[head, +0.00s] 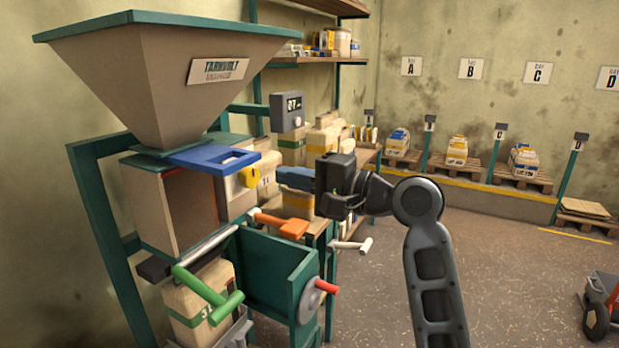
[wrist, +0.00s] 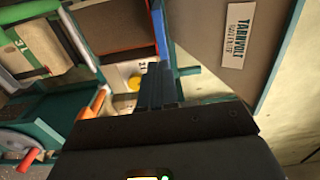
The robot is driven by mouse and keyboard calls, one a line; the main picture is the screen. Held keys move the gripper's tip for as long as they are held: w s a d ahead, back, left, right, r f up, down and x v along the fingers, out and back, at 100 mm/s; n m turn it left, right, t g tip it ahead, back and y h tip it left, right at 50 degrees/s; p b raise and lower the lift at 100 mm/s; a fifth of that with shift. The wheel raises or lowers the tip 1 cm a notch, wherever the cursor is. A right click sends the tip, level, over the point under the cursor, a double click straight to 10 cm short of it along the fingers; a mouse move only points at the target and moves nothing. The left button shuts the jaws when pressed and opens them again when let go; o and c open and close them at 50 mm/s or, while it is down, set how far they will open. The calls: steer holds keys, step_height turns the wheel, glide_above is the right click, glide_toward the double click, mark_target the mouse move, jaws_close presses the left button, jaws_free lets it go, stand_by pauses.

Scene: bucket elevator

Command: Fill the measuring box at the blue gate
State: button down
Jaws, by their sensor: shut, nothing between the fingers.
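The blue gate (head: 205,157) is a flat slide with a slotted handle at its right end, under the grey-brown hopper (head: 150,70). It shows edge-on in the wrist view (wrist: 160,32). The box below it (head: 150,205), seemingly the measuring box, has a dark brown front panel or opening with an orange edge; its fill cannot be told. A yellow knob (head: 248,178) sits right of the box, also seen in the wrist view (wrist: 133,83). My gripper (head: 280,177) is shut and empty, pointing left, just right of the knob and below the gate handle. Contact cannot be told.
Orange (head: 283,225), green (head: 208,295) and red (head: 326,287) handles stick out below. A small display (head: 288,110) hangs behind the gate. Shelves and sacks stand behind my gripper; open floor (head: 500,270) lies right.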

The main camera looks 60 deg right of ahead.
mark_target(242, 165)
steer(key=w+p, duration=0.1)
steer(key=w, duration=0.6)
steer(key=shift+w+a, duration=0.15)
steer(key=shift+w, duration=0.15)
steer(key=w+p, duration=0.1)
steer(key=w, duration=0.4)
steer(key=shift+w+a+r+p, duration=0.15)
steer(key=shift+w+p, duration=0.1)
steer(key=shift+p, duration=0.15)
